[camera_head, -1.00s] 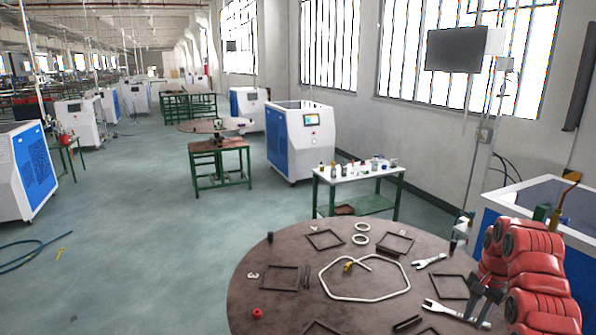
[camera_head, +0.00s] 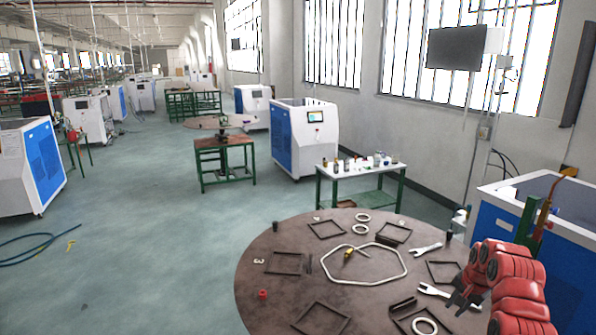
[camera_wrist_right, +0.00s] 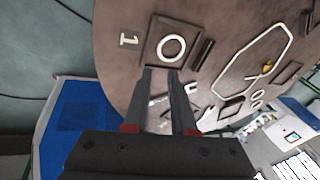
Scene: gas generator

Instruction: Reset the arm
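My right arm is red and comes in from the lower right of the head view. Its dark gripper (camera_head: 462,300) is over the right edge of the round brown table (camera_head: 285,243). In the right wrist view the two fingers (camera_wrist_right: 162,74) stand apart with an empty gap between them. They point toward a white ring (camera_wrist_right: 171,49) lying inside a dark square frame on the tabletop. My left gripper is in neither view.
Wrenches (camera_head: 427,249), empty frames and a pale hose loop (camera_head: 361,265) lie on the table. A blue and white machine (camera_head: 500,225) stands close to my right arm. A side table (camera_head: 333,170) with small bottles is behind. Open floor (camera_head: 160,240) lies to the left.

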